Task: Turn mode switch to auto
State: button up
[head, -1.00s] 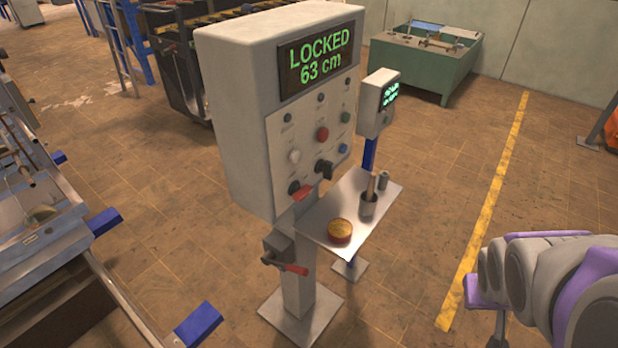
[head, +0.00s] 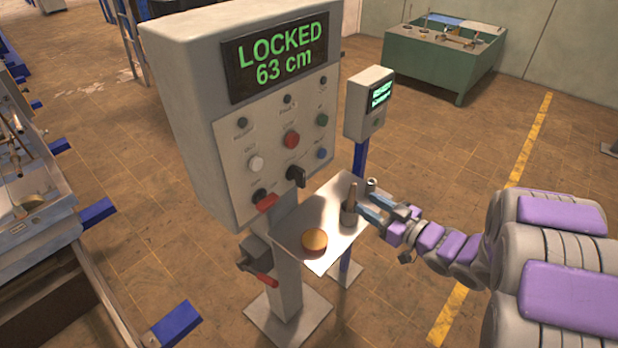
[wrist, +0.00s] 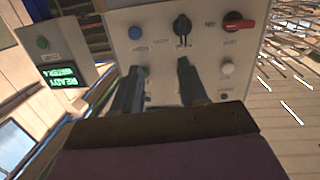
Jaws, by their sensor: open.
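A grey control cabinet (head: 190,120) has a panel of buttons and switches and a screen reading LOCKED 63 cm. A black knob switch (head: 296,176) sits low on the panel, beside a rotary switch with a red handle (head: 265,202). The wrist view, turned over, shows the black knob (wrist: 182,28) and the red handle (wrist: 238,20). The labels are too small to read, so I cannot tell the switch position. My gripper (head: 367,206) is open and empty, over the tray's right side and apart from the panel. Its two fingers (wrist: 160,76) point toward the panel.
A metal tray (head: 285,232) juts out below the panel, with a round orange-brown object (head: 314,240) and a cup (head: 349,215) holding a stick close to my gripper. A small READY box (head: 367,110) stands behind. A red-handled lever (head: 262,279) is on the post.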

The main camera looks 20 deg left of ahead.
jog(key=s+a+g+y, duration=0.1)
jog(key=s+a+y, duration=0.1)
jog(key=a, duration=0.1)
jog(key=b, duration=0.1)
send_near(304, 176)
jog(key=shift+n, duration=0.3)
jog(key=b+x, duration=0.2)
jog(key=x, duration=0.7)
jog(key=shift+w+a+f, duration=0.1)
jog(key=shift+a, duration=0.15)
jog(key=shift+w+d, duration=0.1)
jog(key=shift+d, duration=0.15)
jog(key=shift+a, duration=0.45)
jog(key=c, duration=0.4)
grip_shut()
